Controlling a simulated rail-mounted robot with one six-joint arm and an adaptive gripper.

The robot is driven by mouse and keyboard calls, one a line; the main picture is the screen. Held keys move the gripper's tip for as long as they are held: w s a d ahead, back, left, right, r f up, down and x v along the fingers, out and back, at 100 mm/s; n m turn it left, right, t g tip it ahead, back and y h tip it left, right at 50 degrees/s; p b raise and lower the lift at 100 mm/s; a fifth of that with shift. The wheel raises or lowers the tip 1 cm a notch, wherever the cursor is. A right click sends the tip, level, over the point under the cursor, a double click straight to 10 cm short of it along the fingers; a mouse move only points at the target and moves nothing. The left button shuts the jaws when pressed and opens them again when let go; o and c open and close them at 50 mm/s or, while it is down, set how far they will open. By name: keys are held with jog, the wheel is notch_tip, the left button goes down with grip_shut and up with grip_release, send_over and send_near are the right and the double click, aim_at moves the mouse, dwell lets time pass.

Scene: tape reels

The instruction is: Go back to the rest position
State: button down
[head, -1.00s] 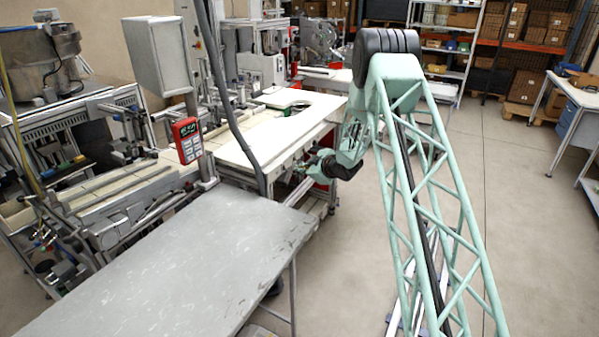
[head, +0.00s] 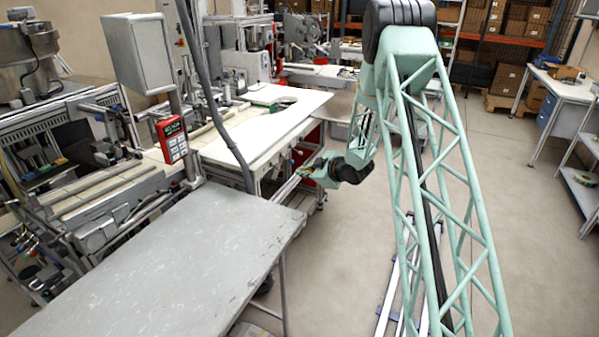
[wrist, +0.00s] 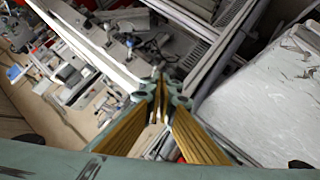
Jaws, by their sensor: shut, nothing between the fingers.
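My arm is a pale green lattice boom that rises on the right of the head view. Its end reaches left towards the side of the white workbench (head: 230,140). My gripper (head: 290,180) is small in that view, beside the bench's front corner and above the near grey table's far end. In the wrist view my gripper (wrist: 163,85) shows yellow-lined fingers with their tips together and nothing between them. No tape reel can be made out clearly near my gripper.
A bare grey table (head: 170,260) fills the lower left of the head view. A red handheld control box (head: 172,139) hangs on a post by it. Machinery stands at the far left. The floor (head: 480,190) to the right is open, with a white-topped desk (head: 560,95) beyond.

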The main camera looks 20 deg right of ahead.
jog(key=shift+r, duration=0.15)
dwell(0.4)
jog(key=s+r+m+g+h, duration=0.1)
jog(key=s+r+h, duration=0.15)
jog(key=r, duration=0.65)
jog(key=s+r+m+h, duration=0.15)
jog(key=s+r, duration=0.25)
jog(key=r, duration=0.5)
jog(key=s+a+r+m+g+b, duration=0.1)
jog(key=s+a+r+m, duration=0.1)
jog(key=s+r, duration=0.45)
jog(key=s+a+r+m+g+h, duration=0.15)
jog(key=s+r, duration=0.25)
jog(key=s, duration=0.5)
jog(key=s+a+r+m+g+b, duration=0.1)
jog(key=s+a+r, duration=0.2)
jog(key=s+r, duration=0.35)
jog(key=s+a+m+g, duration=0.1)
jog(key=s+a, duration=0.3)
jog(key=s, duration=1)
jog(key=s+a+m+g+y, duration=0.1)
jog(key=s+a, duration=0.3)
jog(key=s, duration=1.1)
jog(key=s+a+f+m+g+y+b, duration=0.1)
jog(key=s+a, duration=0.4)
jog(key=s, duration=0.9)
jog(key=shift+s+m, duration=0.4)
jog(key=shift+f, duration=0.1)
